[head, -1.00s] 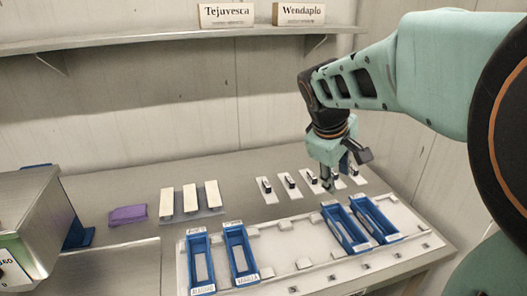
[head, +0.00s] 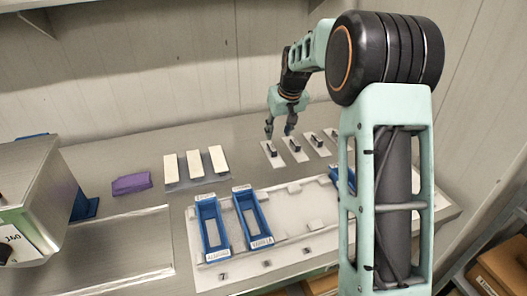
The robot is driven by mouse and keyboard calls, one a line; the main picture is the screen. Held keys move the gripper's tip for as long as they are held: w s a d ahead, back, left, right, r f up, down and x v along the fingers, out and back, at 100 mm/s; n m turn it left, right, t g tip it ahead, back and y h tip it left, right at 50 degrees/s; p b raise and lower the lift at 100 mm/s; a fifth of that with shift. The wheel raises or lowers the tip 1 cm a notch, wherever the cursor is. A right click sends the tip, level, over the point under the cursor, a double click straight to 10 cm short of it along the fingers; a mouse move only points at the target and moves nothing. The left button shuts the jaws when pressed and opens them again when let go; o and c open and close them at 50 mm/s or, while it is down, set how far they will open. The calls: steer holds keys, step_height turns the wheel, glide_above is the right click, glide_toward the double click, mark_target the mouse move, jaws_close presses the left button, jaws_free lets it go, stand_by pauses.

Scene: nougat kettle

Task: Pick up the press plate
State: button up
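Several press plates, thin pale plates with dark upright grips, lie in a row on the metal table behind the white tray. The leftmost press plate (head: 273,158) and the one beside it (head: 296,156) are in clear view, with more to the right (head: 319,150). My gripper (head: 279,132) points down just behind and above the two leftmost plates. Its two fingers look apart, with nothing seen between them. At this distance I cannot tell whether a finger touches a grip.
Blue moulds (head: 212,236) stand in the white tray (head: 300,243) in front; my arm hides its right part. Three cream bars (head: 194,164) and a purple cloth (head: 131,184) lie to the left. A metal machine (head: 25,190) stands far left.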

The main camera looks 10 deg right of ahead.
mark_target(272, 147)
steer(key=x, duration=0.7)
steer(key=p+x, duration=0.1)
steer(key=x, duration=0.3)
steer(key=shift+w+a+r, duration=0.15)
steer(key=shift+w+a, duration=0.05)
steer(key=shift+w, duration=0.2)
steer(key=shift+c, duration=0.6)
jaws_close()
